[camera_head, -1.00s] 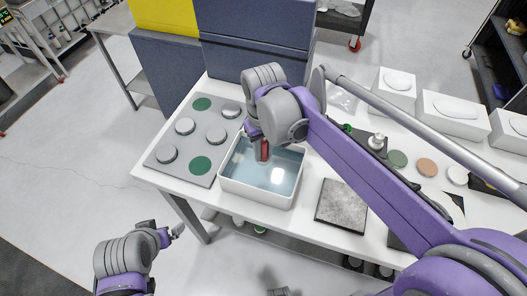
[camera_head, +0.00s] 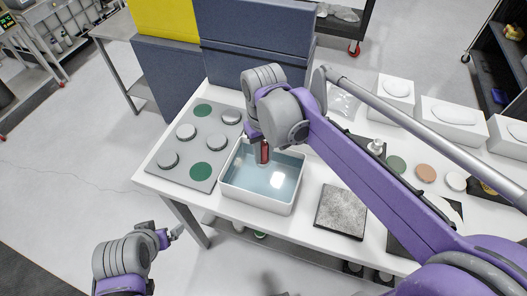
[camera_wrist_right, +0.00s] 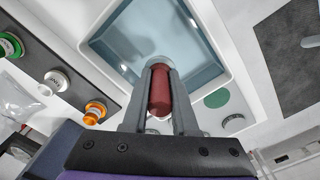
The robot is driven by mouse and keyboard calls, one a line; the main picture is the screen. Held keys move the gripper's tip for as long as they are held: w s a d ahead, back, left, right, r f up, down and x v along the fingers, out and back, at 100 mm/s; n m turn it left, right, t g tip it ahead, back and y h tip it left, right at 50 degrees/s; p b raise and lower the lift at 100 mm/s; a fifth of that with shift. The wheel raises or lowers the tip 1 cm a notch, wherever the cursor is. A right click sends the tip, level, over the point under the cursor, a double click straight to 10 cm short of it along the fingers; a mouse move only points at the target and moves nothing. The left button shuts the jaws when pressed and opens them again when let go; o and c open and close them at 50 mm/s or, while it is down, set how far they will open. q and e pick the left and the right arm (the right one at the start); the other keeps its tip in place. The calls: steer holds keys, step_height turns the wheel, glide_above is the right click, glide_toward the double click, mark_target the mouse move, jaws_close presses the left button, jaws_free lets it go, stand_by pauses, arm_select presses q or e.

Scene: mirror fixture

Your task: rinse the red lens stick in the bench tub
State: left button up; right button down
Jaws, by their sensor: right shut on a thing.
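The red lens stick (camera_head: 264,152) is held upright by my right gripper (camera_head: 261,143) over the back left part of the white bench tub (camera_head: 256,199). The tub holds clear bluish water. In the right wrist view the red stick (camera_wrist_right: 160,92) sits between the two grey fingers, which are shut on it, with the tub (camera_wrist_right: 212,38) beyond. I cannot tell whether the stick's lower end touches the water. My left gripper (camera_head: 175,232) is out in front of the bench, away from the tub; its finger opening is too small to judge.
A grey board (camera_head: 165,172) with several pale discs and green spots lies left of the tub. A dark textured mat (camera_head: 342,211) lies to its right. White boxes (camera_head: 450,116) stand at the right rear. Blue-grey panels (camera_head: 258,48) rise behind the tub.

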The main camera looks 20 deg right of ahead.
mark_target(264, 144)
steer(key=shift+r, duration=0.1)
steer(key=shift+r+p, duration=0.3)
steer(key=shift+r, duration=0.25)
steer(key=shift+w+r+p, duration=0.15)
steer(key=shift+r+p, duration=0.45)
steer(key=shift+r, duration=0.8)
arm_select(q)
steer(key=w+r, duration=0.1)
steer(key=r, duration=0.1)
steer(key=shift+w+r, duration=0.35)
steer(key=shift+w, duration=0.05)
steer(key=shift+s, duration=0.2)
arm_select(e)
steer(key=shift+s, duration=0.25)
steer(key=shift+w, duration=0.1)
